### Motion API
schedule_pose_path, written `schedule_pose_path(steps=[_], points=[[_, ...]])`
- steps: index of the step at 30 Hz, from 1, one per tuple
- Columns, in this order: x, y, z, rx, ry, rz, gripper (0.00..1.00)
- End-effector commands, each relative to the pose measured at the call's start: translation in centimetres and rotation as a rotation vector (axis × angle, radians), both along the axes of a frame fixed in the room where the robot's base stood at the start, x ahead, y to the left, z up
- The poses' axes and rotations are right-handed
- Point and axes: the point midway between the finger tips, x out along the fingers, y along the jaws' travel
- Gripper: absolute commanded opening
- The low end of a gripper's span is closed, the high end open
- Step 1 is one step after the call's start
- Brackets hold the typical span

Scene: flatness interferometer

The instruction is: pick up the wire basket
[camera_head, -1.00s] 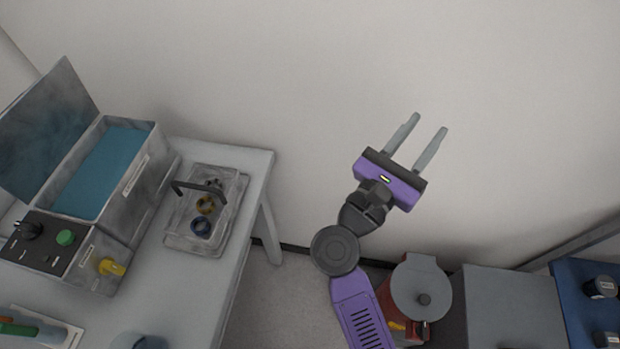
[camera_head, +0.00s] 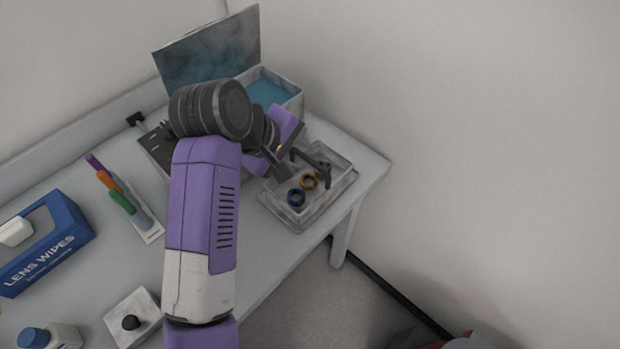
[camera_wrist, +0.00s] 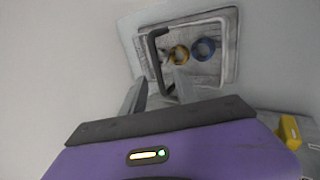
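The wire basket (camera_head: 324,192) is a shallow grey tray-like basket near the table's right end. It holds rings, one blue and one yellow-brown, and a dark handle (camera_head: 322,170) arches over it.
A grey open-lidded box (camera_head: 285,88) with a blue inside stands behind my arm. Free floor lies right of the table.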

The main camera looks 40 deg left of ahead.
Motion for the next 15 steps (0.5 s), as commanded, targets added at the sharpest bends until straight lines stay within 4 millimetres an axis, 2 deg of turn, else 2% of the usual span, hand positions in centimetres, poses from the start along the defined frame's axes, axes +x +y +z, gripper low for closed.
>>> schedule_pose_path(steps=[11, 15], points=[[2.3, -0.6, -3.2, -0.003, 0.002, -0.007, 0.36], [3.4, -0.8, -5.0, -0.003, 0.002, -0.006, 0.36]])
